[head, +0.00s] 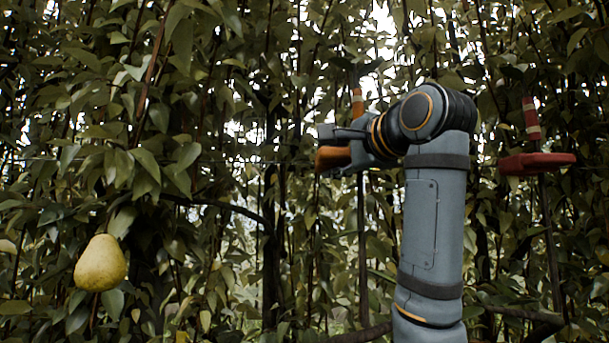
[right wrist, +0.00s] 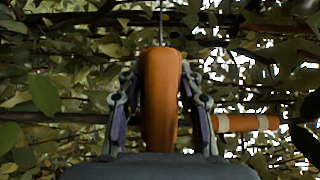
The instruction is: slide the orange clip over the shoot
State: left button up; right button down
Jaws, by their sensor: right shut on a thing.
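The orange clip (head: 333,157) is held at the end of my right arm. In the right wrist view the clip (right wrist: 161,100) stands upright between the two fingers of my right gripper (right wrist: 160,82), which is shut on it. The shoot with the orange and white band (head: 357,102) rises just above and behind the gripper in the head view. In the right wrist view its orange and white band (right wrist: 262,122) lies to the right of the clip. A brown stem shows left of the fingers; whether the clip touches it is hidden. My left gripper is out of view.
A red clip (head: 537,163) sits by a shoot with a red and white band (head: 531,118) at the right. A yellow pear (head: 100,264) hangs at the lower left. Dense leaves and branches fill the background. A thin wire crosses behind my gripper.

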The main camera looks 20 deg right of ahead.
jog(key=shift+s+d, duration=0.25)
jog(key=shift+d, duration=0.45)
jog(key=c, duration=1.3)
grip_release()
jog(key=shift+o, duration=0.5)
jog(key=shift+s+d, duration=0.2)
jog(key=shift+d, duration=0.15)
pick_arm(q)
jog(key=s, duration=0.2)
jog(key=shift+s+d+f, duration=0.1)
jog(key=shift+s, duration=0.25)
pick_arm(e)
jog(key=s, duration=0.7)
jog(key=shift+d, duration=0.35)
jog(key=shift+s, duration=0.15)
